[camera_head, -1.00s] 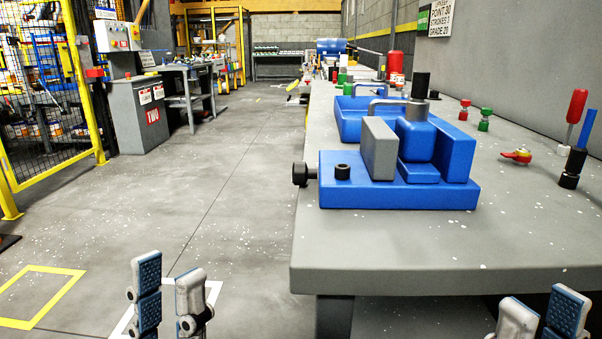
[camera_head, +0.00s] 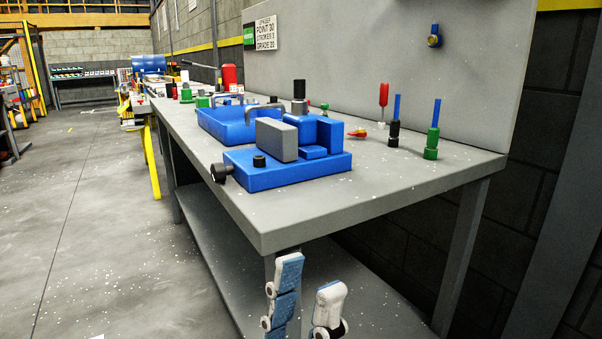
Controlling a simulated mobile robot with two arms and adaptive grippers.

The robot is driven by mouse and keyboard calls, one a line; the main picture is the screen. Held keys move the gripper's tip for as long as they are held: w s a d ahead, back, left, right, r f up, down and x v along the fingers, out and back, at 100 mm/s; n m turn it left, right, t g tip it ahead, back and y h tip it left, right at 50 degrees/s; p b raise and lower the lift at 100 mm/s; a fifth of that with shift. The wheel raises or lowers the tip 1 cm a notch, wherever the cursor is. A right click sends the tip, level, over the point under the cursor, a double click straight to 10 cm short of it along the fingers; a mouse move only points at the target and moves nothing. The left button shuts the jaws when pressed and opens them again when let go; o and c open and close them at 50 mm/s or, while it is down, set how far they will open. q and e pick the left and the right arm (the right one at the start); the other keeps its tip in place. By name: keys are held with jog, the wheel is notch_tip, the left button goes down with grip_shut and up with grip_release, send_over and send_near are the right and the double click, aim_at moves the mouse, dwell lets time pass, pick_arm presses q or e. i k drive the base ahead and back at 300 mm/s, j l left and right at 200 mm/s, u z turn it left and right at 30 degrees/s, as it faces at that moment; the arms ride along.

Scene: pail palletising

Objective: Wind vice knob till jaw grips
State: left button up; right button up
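The blue vice (camera_head: 290,177) sits on the near part of the grey bench. Its grey jaw plate (camera_head: 276,140) stands upright, apart from the blue block to its right. The black vice knob (camera_head: 221,172) sticks out at the vice's left end, over the bench's left edge. My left gripper (camera_head: 305,290) is at the bottom middle, below and in front of the bench edge. Its two fingers are apart with nothing between them, well away from the knob. My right gripper is out of view.
The grey bench (camera_head: 365,193) has a lower shelf and a near corner close to my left gripper. A blue tray (camera_head: 222,127) stands behind the vice. Handled tools, one green-based (camera_head: 431,145), stand at right. The floor (camera_head: 90,220) at left is clear.

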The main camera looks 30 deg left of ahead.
aim_at(219, 172)
jog(key=j+z, duration=0.15)
jog(key=z, duration=0.3)
jog(key=k+z, duration=0.15)
jog(key=z, duration=0.3)
jog(key=k+j+z, duration=0.1)
jog(key=z, duration=0.3)
jog(key=k+j+z, duration=0.1)
jog(key=z, duration=0.35)
jog(key=k+z, duration=0.15)
jog(key=z, duration=0.3)
jog(key=k+j+z, duration=0.25)
jog(key=z, duration=0.15)
jog(key=k+j+z, duration=0.15)
jog(key=k+z, duration=0.55)
jog(key=z, duration=0.15)
jog(key=k+z, duration=0.3)
jog(key=z, duration=0.15)
jog(key=k+j, duration=0.55)
jog(key=k+j+u, duration=0.15)
jog(key=k+j, duration=0.35)
jog(key=k, duration=0.3)
